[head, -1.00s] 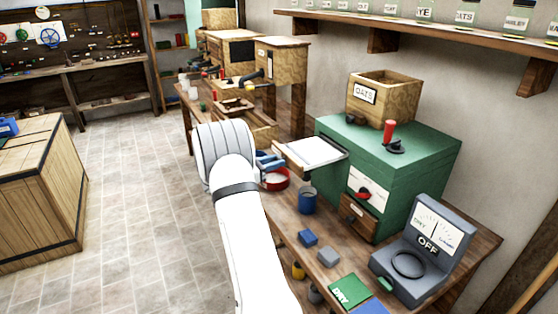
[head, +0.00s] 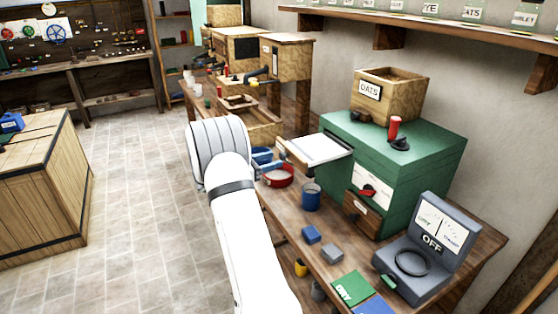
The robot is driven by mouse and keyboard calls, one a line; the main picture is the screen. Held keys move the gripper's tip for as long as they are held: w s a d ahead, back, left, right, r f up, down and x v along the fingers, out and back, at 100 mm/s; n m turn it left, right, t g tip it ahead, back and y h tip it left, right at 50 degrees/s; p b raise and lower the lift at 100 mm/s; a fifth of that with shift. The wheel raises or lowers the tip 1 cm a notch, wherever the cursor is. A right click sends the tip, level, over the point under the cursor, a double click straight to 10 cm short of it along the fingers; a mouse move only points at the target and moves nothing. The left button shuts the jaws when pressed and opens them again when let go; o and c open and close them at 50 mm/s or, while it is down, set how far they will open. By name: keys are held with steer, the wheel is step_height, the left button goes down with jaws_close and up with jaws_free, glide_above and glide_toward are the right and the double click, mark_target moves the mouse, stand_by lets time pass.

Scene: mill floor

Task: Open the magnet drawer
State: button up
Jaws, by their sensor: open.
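The green machine (head: 395,165) stands on the bench at right. Low on its front is a small wooden drawer front (head: 361,213) with a pale label too small to read; it looks like the magnet drawer and appears shut, though its edges are hard to make out. Just above it is a red handle (head: 367,190) on a white plate.
A red bowl (head: 278,176), a blue cup (head: 311,197) and small blue (head: 311,234) and grey (head: 332,253) blocks are on the bench. A white tray (head: 318,149) juts from the machine's left. A grey meter (head: 425,250) stands in front.

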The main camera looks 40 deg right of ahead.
steer(key=v, duration=0.4)
steer(key=shift+a+b, duration=0.3)
steer(key=shift+w, duration=0.1)
steer(key=s+a+r+m+t+y, duration=0.1)
steer(key=s+a+m+t+y, duration=0.2)
steer(key=s+a+m+y, duration=0.4)
steer(key=s+a+r+m+t+y, duration=0.2)
steer(key=s+a+m+y, duration=0.6)
steer(key=s+a, duration=1.3)
steer(key=a+t+y, duration=0.1)
steer(key=a+y, duration=0.1)
steer(key=a, duration=0.3)
steer(key=shift+t+y, duration=0.3)
steer(key=shift+t, duration=0.1)
steer(key=shift+r, duration=0.1)
